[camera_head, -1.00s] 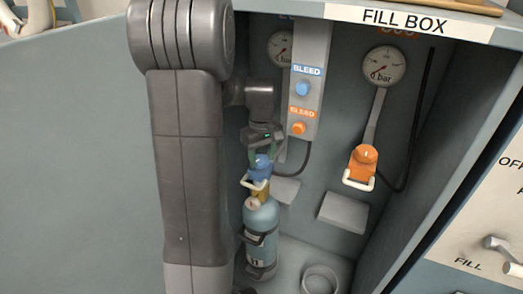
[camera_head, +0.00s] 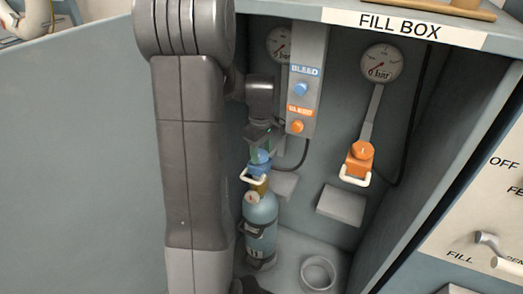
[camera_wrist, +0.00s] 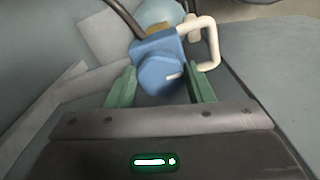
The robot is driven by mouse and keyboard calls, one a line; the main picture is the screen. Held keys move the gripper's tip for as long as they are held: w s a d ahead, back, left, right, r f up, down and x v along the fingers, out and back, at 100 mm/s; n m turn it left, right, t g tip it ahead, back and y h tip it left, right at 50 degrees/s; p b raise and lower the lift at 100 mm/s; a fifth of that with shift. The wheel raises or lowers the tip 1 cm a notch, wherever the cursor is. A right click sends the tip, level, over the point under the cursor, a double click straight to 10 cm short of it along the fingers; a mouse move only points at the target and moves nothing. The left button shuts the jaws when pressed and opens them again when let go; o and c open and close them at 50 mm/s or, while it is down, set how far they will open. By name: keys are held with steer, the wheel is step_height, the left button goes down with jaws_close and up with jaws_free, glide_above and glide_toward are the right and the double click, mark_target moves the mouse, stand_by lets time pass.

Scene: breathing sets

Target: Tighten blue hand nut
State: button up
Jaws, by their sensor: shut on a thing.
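The blue hand nut (camera_head: 263,156) sits on the blue clamp connector (camera_head: 257,170) at the top of a light-blue cylinder (camera_head: 261,215) inside the fill box. In the wrist view the nut (camera_wrist: 165,75) is a faceted blue knob with a small white mark. A white U-shaped handle (camera_wrist: 212,45) is attached to the connector beside it. My gripper (camera_head: 262,150) reaches down from above. Its green fingers (camera_wrist: 162,84) are on either side of the nut and shut on it. The contact faces are partly hidden.
An orange connector (camera_head: 359,160) with a white handle hangs at the right. A grey bleed panel (camera_head: 311,60) with blue and orange knobs stands close to my wrist. A hose (camera_head: 303,155) runs behind. An empty round holder (camera_head: 318,273) is on the box floor.

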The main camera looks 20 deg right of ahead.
mark_target(261, 154)
steer(key=o, duration=1)
steer(key=shift+c, duration=0.2)
step_height(261, 154, up, 14)
steer(key=p, duration=0.2)
steer(key=shift+f, duration=0.1)
step_height(261, 154, down, 14)
steer(key=shift+r+b, duration=0.1)
steer(key=shift+b, duration=0.9)
